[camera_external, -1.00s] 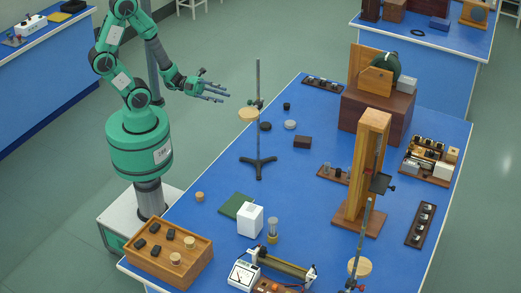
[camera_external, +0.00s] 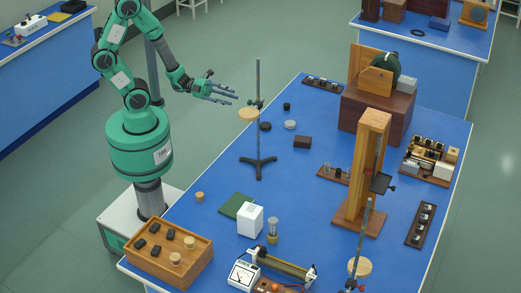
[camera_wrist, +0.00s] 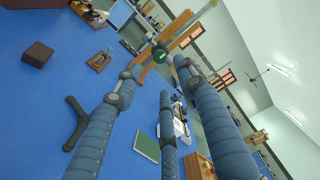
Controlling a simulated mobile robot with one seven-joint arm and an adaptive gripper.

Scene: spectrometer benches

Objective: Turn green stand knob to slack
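The stand knob shows in the wrist view as a round green disc (camera_wrist: 159,55) with a pale mark, ahead of my fingertips and roughly between them. In the external view the stand (camera_external: 258,140) is a thin rod on a dark tripod foot near the bench's left edge. It carries a round cork-coloured piece (camera_external: 248,115) and a small clamp, where the knob is too small to make out. My gripper (camera_external: 232,98) is left of the rod at about clamp height, apart from it. Its fingers (camera_wrist: 160,78) are spread and empty.
A dark block (camera_external: 302,142) and small round pieces lie right of the stand. A tall wooden stand (camera_external: 374,150) is farther right. A wooden tray (camera_external: 171,279), green book (camera_external: 235,203) and white box (camera_external: 250,220) are at the front. Bare blue bench lies around the tripod.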

